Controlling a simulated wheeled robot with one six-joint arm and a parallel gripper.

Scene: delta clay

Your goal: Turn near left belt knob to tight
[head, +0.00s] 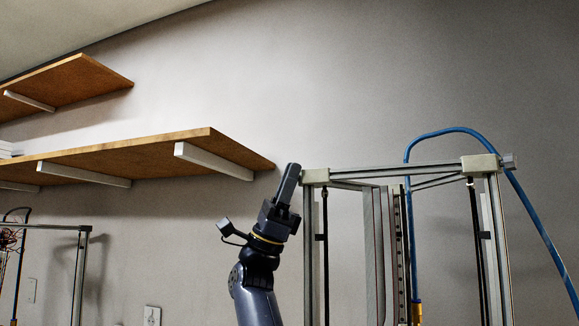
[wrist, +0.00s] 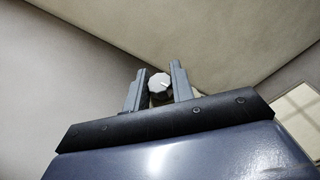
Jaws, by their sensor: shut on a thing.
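The delta frame (head: 415,167) stands at the right in the head view, with pale corner blocks on top of its metal posts. My gripper (head: 291,170) reaches up to its near left top corner (head: 316,176). In the wrist view a round grey knob (wrist: 159,85) with a white pointer line sits between the two fingers of my gripper (wrist: 158,86). The fingers are shut on the knob. The pointer slants toward the upper right. In the head view the knob is hidden behind my gripper. Another knob (head: 509,161) sticks out at the right top corner.
A wooden shelf (head: 150,155) on white brackets hangs left of my gripper, its corner close by. A higher shelf (head: 70,82) is at the upper left. A blue hose (head: 455,130) arches over the frame's right side. Another frame (head: 82,260) stands at the far left.

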